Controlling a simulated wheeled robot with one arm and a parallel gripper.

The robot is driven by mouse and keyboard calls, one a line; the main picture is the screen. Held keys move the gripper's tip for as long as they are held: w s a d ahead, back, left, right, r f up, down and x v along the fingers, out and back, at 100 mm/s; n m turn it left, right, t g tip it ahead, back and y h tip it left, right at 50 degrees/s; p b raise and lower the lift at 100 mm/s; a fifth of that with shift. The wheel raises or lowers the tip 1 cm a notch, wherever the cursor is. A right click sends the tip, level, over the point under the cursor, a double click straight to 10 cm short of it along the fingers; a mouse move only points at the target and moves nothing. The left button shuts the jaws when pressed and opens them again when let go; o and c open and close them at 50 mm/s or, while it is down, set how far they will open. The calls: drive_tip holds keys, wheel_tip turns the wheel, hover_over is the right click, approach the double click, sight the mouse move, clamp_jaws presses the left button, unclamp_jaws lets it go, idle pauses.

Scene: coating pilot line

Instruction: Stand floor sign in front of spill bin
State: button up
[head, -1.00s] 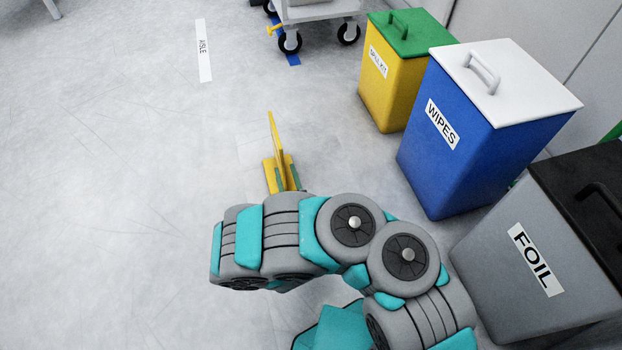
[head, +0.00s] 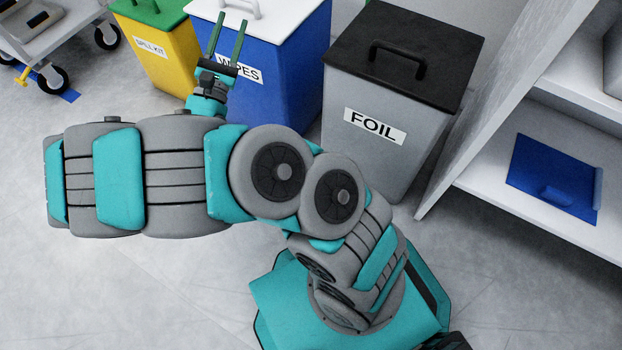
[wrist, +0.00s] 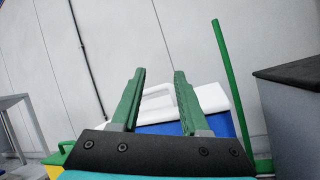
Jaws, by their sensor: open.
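The floor sign is not visible in either current view; my arm covers part of the floor, so I cannot tell whether it is behind the arm or out of frame. The spill bin (head: 174,62) is yellow with a green lid and a SPILL KIT label, at the upper left of the head view. A bit of its lid shows at the lower left of the wrist view (wrist: 58,158). My gripper (head: 231,20) is open and empty, its green fingers pointing up the picture in front of the blue WIPES bin. In the wrist view its fingers (wrist: 159,72) are apart with nothing between them.
The blue WIPES bin (head: 285,75) with a white lid stands right of the spill bin. The grey FOIL bin (head: 365,165) and a white shelf (head: 520,215) holding a blue dustpan-like item (head: 553,178) are farther right. A cart (head: 75,35) is at far left. Floor at lower left is clear.

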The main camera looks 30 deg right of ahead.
drive_tip(key=s+d+r+m+g+h, duration=0.45)
drive_tip(key=s+d+m+g, duration=0.65)
drive_tip(key=d, duration=0.3)
drive_tip(key=s+d+f+m+g+y, duration=0.25)
drive_tip(key=s+g, duration=0.25)
drive_tip(key=s, duration=0.3)
drive_tip(key=s+d+f+m+g+y, duration=0.1)
drive_tip(key=s+d+m+g+y, duration=0.3)
drive_tip(key=s, duration=0.3)
drive_tip(key=s+a+f+m+y, duration=0.4)
drive_tip(key=s+a+f+y, duration=0.2)
drive_tip(key=s+a+y, duration=0.55)
drive_tip(key=s+a+t+y, duration=0.1)
drive_tip(key=a+y, duration=0.2)
drive_tip(key=a, duration=0.6)
drive_tip(key=shift+r+t, duration=0.3)
drive_tip(key=shift+t, duration=0.1)
drive_tip(key=shift+s+a+r+y, duration=0.1)
drive_tip(key=shift+y, duration=0.15)
wheel_tip(320, 180, up, 10)
drive_tip(key=p, duration=0.9)
drive_tip(key=shift+f+p, duration=0.25)
drive_tip(key=shift+p, duration=0.1)
